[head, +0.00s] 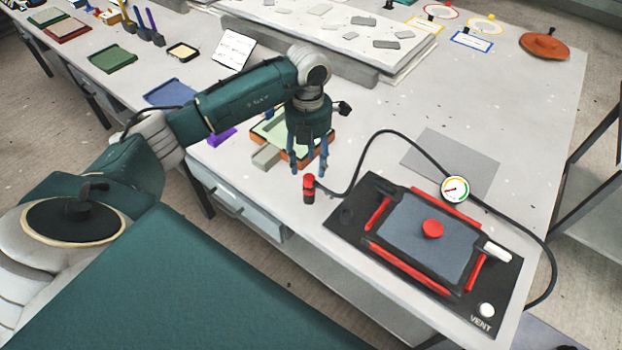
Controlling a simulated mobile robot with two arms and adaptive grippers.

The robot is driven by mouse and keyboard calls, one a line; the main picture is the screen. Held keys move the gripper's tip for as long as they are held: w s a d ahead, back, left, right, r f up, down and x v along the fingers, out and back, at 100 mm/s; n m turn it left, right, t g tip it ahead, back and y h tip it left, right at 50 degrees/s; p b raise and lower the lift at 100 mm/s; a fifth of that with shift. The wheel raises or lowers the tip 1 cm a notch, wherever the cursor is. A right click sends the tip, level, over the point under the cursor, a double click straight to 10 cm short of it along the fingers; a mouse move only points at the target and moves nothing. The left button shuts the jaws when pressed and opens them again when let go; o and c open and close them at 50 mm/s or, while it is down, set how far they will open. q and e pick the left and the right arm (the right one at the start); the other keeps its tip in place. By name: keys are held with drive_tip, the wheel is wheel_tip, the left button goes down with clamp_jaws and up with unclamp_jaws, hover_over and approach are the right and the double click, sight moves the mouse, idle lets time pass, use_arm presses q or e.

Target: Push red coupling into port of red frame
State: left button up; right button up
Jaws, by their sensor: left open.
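The red coupling (309,186) stands near the table's front edge, red with a dark band and joined to a black hose. My left gripper (308,170) points down just above it, with its blue fingers apart and nothing visibly held. The fingertips are close to the coupling's top; I cannot tell whether they touch it. The red frame (379,214) lies to the right on a black base plate (340,228), around a grey panel (405,228) with a round red knob (432,228). I cannot clearly make out the port. My right gripper is out of view.
The black hose (400,136) arches from the coupling past the pressure gauge (456,189) and around the plate's right side. A grey sheet (440,150) lies behind the frame.

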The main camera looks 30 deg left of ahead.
sight(309, 177)
use_arm(q)
drive_tip(key=shift+f, duration=0.1)
idle(0.3)
wheel_tip(309, 177, down, 8)
drive_tip(key=b, duration=0.5)
drive_tip(key=shift+b, duration=0.3)
drive_tip(key=shift+f+b, duration=0.4)
drive_tip(key=shift+f, duration=0.05)
idle(0.5)
clamp_jaws()
drive_tip(key=shift+r, duration=0.1)
